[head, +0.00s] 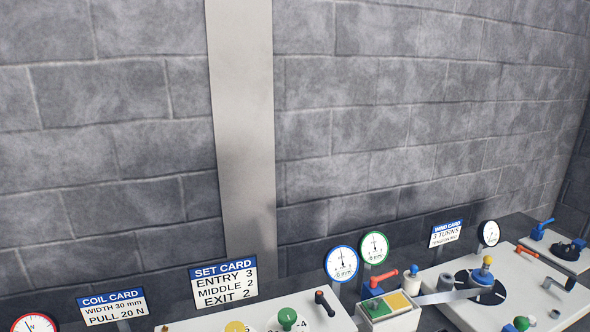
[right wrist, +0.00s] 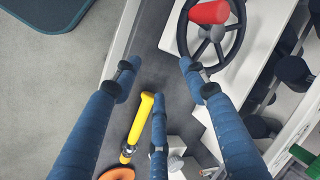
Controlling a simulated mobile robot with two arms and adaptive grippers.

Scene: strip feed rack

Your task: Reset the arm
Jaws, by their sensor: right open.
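My right gripper (right wrist: 160,78) shows in the right wrist view, with its blue fingers spread apart and nothing between them. A dark handwheel (right wrist: 238,40) with a red knob (right wrist: 209,12) lies beyond the fingertips at the upper right. A yellow handle (right wrist: 140,120) lies beside the middle finger, and I cannot tell whether they touch. Neither of my grippers shows in the head view.
In the head view, a set card (head: 223,284), a coil card (head: 113,306), a wind card (head: 445,233) and several dials stand along the bench's back. A winding disc (head: 466,277) sits at right. A block wall (head: 370,130) rises behind.

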